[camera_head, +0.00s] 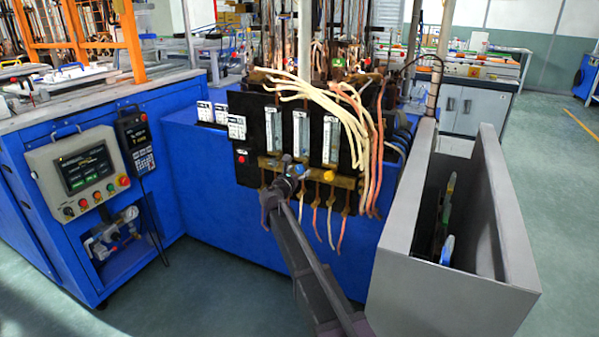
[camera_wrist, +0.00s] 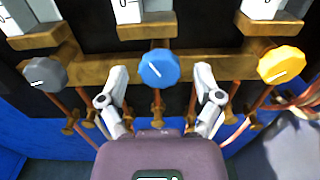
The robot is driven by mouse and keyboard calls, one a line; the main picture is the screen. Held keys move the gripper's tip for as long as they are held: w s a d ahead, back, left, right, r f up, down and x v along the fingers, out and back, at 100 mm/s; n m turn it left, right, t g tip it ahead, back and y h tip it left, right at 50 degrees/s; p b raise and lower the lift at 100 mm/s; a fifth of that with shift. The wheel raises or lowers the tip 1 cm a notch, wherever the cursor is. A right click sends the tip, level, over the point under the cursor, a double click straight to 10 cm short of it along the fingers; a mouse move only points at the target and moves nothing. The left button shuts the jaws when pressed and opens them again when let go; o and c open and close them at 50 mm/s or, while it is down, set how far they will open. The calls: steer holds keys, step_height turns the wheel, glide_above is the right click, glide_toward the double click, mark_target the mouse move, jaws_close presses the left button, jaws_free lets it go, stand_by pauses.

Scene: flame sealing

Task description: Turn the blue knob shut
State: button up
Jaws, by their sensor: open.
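The blue knob (camera_wrist: 159,69) sits on a brass manifold bar (camera_wrist: 222,69) in the middle of the wrist view. It has a white pointer mark on its face. My gripper (camera_wrist: 161,78) is open, with one finger on each side of the blue knob and visible gaps between. I cannot tell the exact depth of the fingertips relative to the knob. In the head view the blue knob (camera_head: 300,169) is a small spot beside my gripper (camera_head: 286,172) at the front of the black panel. My arm partly covers that area.
A grey knob (camera_wrist: 46,75) is left of the blue one and a yellow knob (camera_wrist: 281,65) is right. Copper tubes hang below the bar. Flow meters (camera_head: 300,130) stand above it. A grey open-topped bin (camera_head: 400,285) stands to the right, and a control panel (camera_head: 85,172) to the left.

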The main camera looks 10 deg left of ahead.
steer(key=shift+w, duration=0.1)
steer(key=c, duration=1.1)
steer(key=shift+m, duration=0.3)
steer(key=shift+w+m, duration=0.1)
steer(key=shift+m, duration=2.4)
steer(key=o, duration=1.1)
